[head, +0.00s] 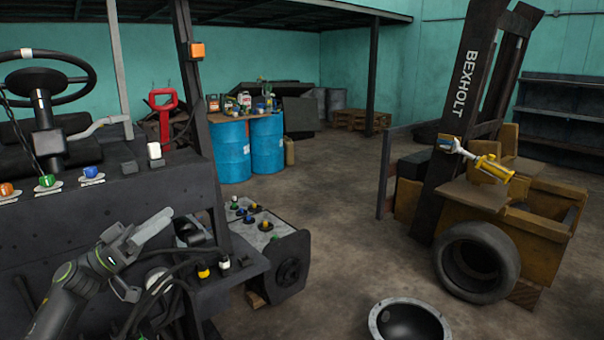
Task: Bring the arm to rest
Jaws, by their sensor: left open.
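My left arm (72,290) comes in from the lower left, in front of the dark forklift body (110,200). Its gripper (146,258) is open, with the two pale fingers spread apart and pointing right. Nothing shows between the fingers. Black cables (185,285) hang just right of the gripper; I cannot tell whether they touch it. My right arm and gripper are not in view.
A steering wheel (45,58) and coloured knobs (47,181) are above my arm. A battery block (285,262) stands right of the cables. The middle floor (330,215) is clear.

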